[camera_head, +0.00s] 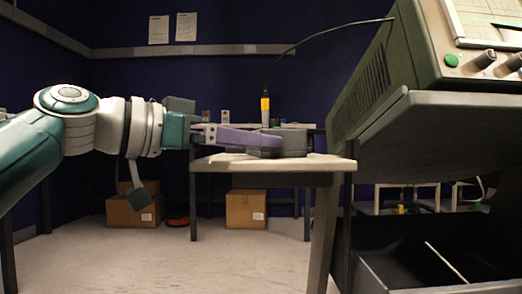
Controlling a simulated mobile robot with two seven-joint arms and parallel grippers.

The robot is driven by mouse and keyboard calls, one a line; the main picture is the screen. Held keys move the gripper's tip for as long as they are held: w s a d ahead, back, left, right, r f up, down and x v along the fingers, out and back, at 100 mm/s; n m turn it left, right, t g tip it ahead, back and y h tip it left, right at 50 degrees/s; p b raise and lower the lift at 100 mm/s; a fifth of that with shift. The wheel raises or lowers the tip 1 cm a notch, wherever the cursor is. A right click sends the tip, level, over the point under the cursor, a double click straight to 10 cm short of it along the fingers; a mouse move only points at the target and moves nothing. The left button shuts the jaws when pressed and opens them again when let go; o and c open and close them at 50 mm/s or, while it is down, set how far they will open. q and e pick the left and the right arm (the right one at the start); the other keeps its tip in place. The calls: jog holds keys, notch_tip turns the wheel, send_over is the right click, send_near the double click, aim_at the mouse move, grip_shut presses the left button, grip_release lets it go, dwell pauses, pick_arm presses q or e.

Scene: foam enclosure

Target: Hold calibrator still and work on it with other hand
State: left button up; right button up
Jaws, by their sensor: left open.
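My left gripper (207,133) reaches in from the left at about table-top height. Its jaws are open at the near end of a purple and grey object (250,138) that lies over the small table (265,163). I cannot tell whether the jaws touch this object. A yellow and black upright piece (265,108) stands behind it, with a thin black cable rising from its top. I cannot tell for certain which of these is the calibrator. My right gripper is not in view.
A green instrument (372,82) with knobs sits on a grey sloped stand (430,120) at the right, close to the table. Two cardboard boxes (135,210) (246,210) stand on the floor behind. Small items (225,117) sit farther back. The floor at front left is clear.

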pick_arm(q)
jog(key=shift+x, duration=0.8)
jog(key=shift+s+f, duration=0.1)
jog(key=c, duration=1.4)
jog(key=o, duration=0.6)
jog(key=shift+c, duration=0.2)
jog(key=o, duration=0.5)
jog(key=shift+a, duration=0.1)
jog(key=v, duration=1.1)
jog(key=shift+s+a, duration=0.25)
jog(key=shift+a, duration=0.05)
